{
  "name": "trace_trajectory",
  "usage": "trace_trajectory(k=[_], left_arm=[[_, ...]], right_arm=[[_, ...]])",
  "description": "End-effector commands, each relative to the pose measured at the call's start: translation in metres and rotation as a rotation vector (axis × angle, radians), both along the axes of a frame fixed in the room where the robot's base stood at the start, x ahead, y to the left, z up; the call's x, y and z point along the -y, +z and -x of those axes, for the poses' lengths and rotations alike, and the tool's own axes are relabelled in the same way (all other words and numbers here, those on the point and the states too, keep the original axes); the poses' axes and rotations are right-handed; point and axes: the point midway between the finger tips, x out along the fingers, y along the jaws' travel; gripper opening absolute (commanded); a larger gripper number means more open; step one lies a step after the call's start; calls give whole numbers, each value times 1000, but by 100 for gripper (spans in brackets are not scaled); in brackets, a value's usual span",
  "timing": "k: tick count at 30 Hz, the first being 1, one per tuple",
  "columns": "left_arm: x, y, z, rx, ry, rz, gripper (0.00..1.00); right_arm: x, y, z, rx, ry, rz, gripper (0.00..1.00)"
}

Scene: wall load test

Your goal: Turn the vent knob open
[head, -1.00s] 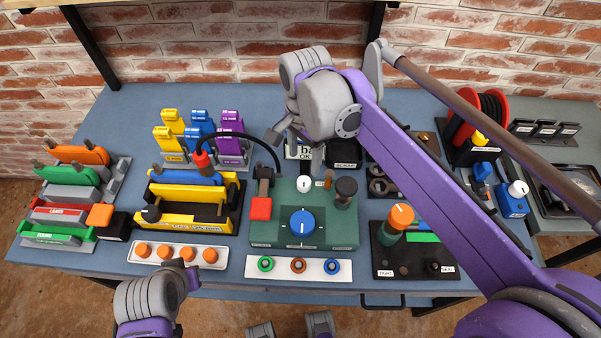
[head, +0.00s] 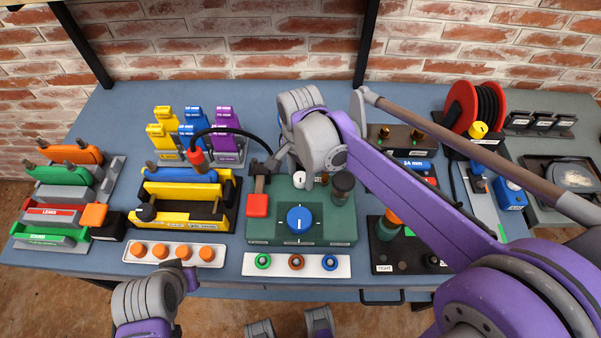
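A green panel box (head: 262,232) stands on the bench in the middle of the head view. It carries a blue knob (head: 301,220) with a white line and a smaller white knob (head: 299,179) behind it. The labels are too small to read, so I cannot tell which is the vent knob. My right gripper (head: 295,168) is just over the white knob, its fingers apart; whether they touch it is unclear. My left gripper (head: 180,272) is low at the front left, beside the orange-knob strip, and appears empty; its finger gap is unclear.
A red block lever (head: 257,205) and a dark round knob (head: 343,184) flank the white knob. A strip with several orange knobs (head: 160,250) lies left and a white strip of coloured rings (head: 330,265) in front.

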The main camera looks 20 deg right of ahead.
Motion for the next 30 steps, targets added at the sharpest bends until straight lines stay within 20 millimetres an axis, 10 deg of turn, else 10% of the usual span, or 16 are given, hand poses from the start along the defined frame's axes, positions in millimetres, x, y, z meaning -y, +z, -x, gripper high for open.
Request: trace_trajectory(k=[9,30], left_arm=[[0,0,0,0,0,0,0],[0,5,-1,2,0,0,0]], right_arm=[[0,0,0,0,0,0,0],[0,1,0,0,252,0,0]])
